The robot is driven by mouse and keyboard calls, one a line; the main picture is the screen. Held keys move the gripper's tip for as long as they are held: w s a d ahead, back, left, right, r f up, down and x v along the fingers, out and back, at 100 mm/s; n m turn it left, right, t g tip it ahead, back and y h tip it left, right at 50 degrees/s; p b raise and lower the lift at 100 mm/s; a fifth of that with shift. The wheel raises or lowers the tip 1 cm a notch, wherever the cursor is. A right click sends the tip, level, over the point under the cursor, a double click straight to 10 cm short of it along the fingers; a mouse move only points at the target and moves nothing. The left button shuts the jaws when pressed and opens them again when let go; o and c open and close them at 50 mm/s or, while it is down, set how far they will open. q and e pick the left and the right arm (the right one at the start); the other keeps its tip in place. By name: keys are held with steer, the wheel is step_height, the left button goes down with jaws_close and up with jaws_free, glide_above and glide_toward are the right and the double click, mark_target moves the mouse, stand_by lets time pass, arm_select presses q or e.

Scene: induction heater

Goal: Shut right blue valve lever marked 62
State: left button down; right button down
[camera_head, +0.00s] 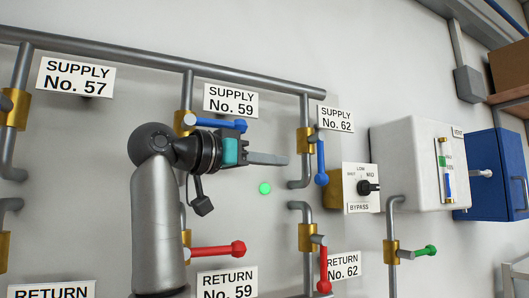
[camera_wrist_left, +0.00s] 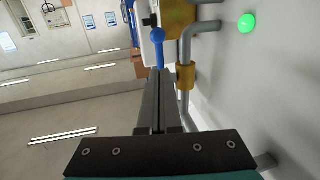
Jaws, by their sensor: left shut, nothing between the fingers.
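The right blue valve lever (camera_head: 321,162), by the SUPPLY No. 62 sign (camera_head: 336,119), points downward, roughly along its pipe. Its brass valve body (camera_head: 305,141) sits on the vertical pipe. My left gripper (camera_head: 287,160) is shut and empty, with its fingertips just left of that pipe and lever in the head view. In the left wrist view, the blue lever (camera_wrist_left: 159,50) shows beyond the tips of the shut fingers (camera_wrist_left: 158,82). Whether the fingers touch it cannot be told. My right gripper is not in view.
A blue lever (camera_head: 220,124) by SUPPLY No. 59 sticks out sideways above my left wrist. Red levers (camera_head: 218,250) (camera_head: 323,270) are below. A bypass switch (camera_head: 366,187) and white box (camera_head: 415,160) stand to the right. A green disc (camera_head: 264,188) is on the wall.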

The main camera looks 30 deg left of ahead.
mark_target(319, 165)
arm_select(q)
steer(key=shift+p+x, duration=1.8)
steer(key=shift+x, duration=2.8)
steer(key=shift+f, duration=0.1)
